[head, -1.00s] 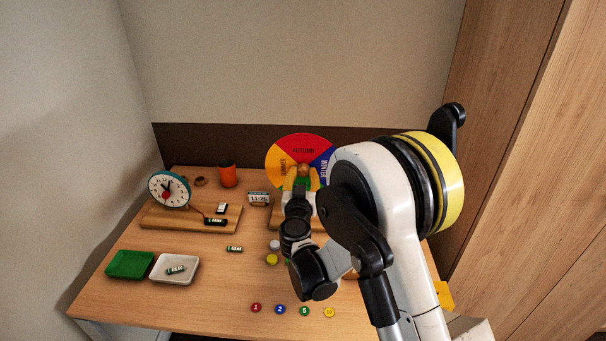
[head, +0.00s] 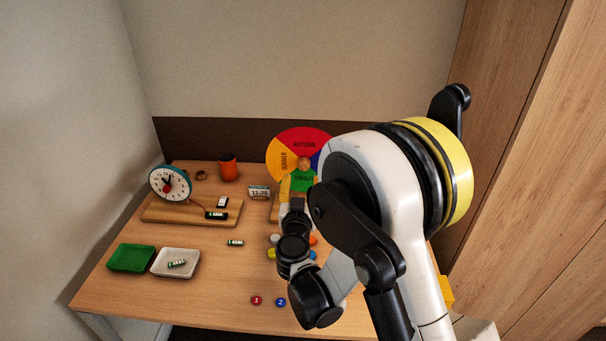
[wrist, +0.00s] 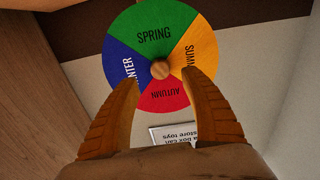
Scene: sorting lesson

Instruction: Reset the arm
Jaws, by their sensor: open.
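The season wheel (head: 292,143) stands upright at the back of the table, red autumn at the top and green spring at the bottom in the head view. The wrist view shows the wheel (wrist: 150,22) inverted, green at its top. Its round wooden knob (wrist: 160,70) is at the centre and also shows in the head view (head: 305,163). My gripper (wrist: 162,79) is open, its two orange-brown fingers apart on either side just below the knob. Nothing is held. I cannot tell how far the tips are from the wheel. My arm covers the wheel's right side in the head view.
A clock (head: 170,184) on a wooden board, an orange cup (head: 228,168) and a small date display (head: 259,191) stand left of the wheel. A green tray (head: 131,258) and white tray (head: 193,255) are front left. Coloured discs (head: 257,300) lie near the front edge.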

